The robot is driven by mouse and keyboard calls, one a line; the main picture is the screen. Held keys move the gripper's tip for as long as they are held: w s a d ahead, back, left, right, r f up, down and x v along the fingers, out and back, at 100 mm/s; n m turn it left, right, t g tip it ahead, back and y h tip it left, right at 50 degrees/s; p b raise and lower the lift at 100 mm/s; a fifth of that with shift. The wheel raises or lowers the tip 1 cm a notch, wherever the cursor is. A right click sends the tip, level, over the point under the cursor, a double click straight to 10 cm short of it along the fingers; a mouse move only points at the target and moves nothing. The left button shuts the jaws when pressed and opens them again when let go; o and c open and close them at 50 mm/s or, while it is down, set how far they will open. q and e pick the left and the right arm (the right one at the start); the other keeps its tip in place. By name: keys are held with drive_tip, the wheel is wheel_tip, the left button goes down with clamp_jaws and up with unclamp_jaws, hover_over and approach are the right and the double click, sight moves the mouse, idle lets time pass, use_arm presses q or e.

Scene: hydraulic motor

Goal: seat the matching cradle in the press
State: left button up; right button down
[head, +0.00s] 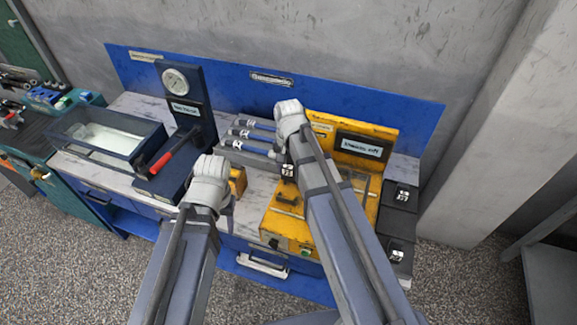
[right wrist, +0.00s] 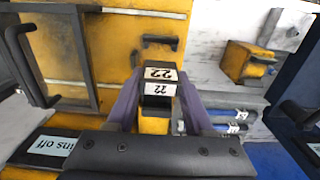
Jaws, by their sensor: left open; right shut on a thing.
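My right gripper (right wrist: 157,98) is shut on a dark cradle (right wrist: 158,88) with white labels reading 22. In the head view the held cradle (head: 287,171) shows below my right wrist, over the left side of the yellow machine. The press (head: 187,108) is dark blue, with a round gauge on top and a red-handled lever; it stands left of both grippers. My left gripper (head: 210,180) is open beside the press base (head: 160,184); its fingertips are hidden. Two more dark labelled blocks (head: 400,197) (head: 396,256) sit at the right end; their numbers are hard to read.
The yellow machine (head: 275,222) has a framed top and a sign. Several shafts (head: 252,136) lie on a rack behind my grippers. A small yellow block (right wrist: 247,62) stands on the bench, partly behind my left gripper. A blue tray (head: 72,145) is at the left.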

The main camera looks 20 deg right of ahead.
drive_tip(key=b, duration=0.8)
hover_over(289, 197)
drive_tip(key=shift+w+f, duration=0.1)
drive_tip(key=shift+f, duration=3.8)
drive_tip(key=shift+f+b, duration=1.1)
drive_tip(key=shift+f, duration=0.2)
drive_tip(key=shift+c, duration=1)
unclamp_jaws()
wheel_tip(289, 197, up, 8)
drive_tip(key=p, duration=0.8)
drive_tip(key=shift+f, duration=0.1)
